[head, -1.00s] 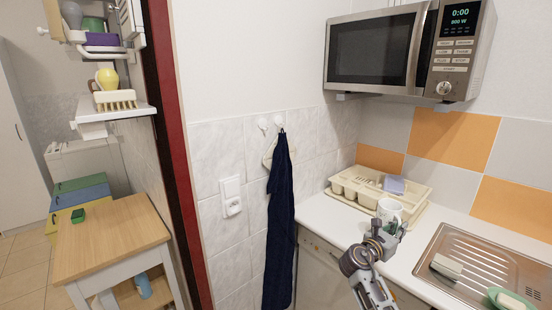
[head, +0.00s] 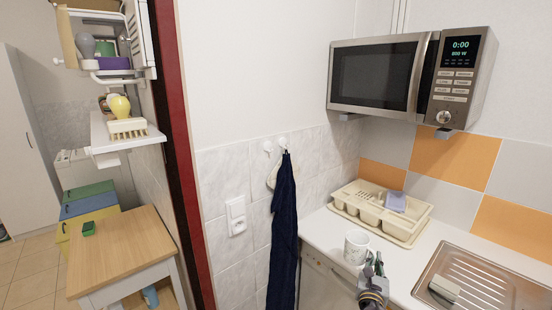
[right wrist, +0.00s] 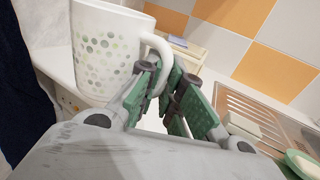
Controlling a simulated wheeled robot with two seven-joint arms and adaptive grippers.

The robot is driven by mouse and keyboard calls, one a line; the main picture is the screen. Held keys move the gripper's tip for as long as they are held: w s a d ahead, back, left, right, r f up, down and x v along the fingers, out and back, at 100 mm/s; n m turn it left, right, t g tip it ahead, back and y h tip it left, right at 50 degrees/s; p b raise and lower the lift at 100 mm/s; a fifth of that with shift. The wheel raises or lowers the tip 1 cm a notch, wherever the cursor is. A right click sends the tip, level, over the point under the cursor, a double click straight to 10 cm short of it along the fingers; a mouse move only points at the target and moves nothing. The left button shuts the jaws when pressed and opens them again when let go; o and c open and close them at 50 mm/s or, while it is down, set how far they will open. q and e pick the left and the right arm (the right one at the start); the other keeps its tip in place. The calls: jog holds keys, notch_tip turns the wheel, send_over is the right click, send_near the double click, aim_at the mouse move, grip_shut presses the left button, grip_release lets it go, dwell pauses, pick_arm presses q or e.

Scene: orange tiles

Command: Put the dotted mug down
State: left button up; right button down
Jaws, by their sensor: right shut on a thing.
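The dotted mug (head: 356,247) is white with grey-green dots and stands upright at the front left of the counter in the head view. It also fills the upper left of the right wrist view (right wrist: 100,52), its handle towards the gripper. My right gripper (head: 375,266) is just right of the mug, its green-padded fingers (right wrist: 160,85) shut on the handle. I cannot tell whether the mug's base touches the counter. My left gripper is not in view.
A cream dish rack (head: 375,222) with a lilac sponge (head: 396,201) stands behind the mug. A steel sink drainer (head: 480,278) with a pale block (head: 444,288) is to the right. A microwave (head: 405,80) hangs above. A dark blue towel (head: 283,240) hangs left of the counter.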

pick_arm(q)
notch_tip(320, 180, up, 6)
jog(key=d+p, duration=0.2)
jog(key=p, duration=0.3)
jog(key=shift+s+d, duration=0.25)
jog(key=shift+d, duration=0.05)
pick_arm(e)
jog(key=s+a+r+n+t+y, duration=0.1)
jog(key=s+a+r+n+y, duration=0.1)
jog(key=s+a+n+y, duration=0.2)
jog(key=s+a+y, duration=0.3)
jog(key=a, duration=0.2)
jog(key=shift+s+r+n+t, duration=0.3)
jog(key=shift+s+r+n, duration=0.05)
jog(key=shift+r+n, duration=0.05)
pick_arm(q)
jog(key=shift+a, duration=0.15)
pick_arm(e)
jog(key=shift+a, duration=0.1)
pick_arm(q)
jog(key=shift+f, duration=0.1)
pick_arm(e)
jog(key=shift+f, duration=0.1)
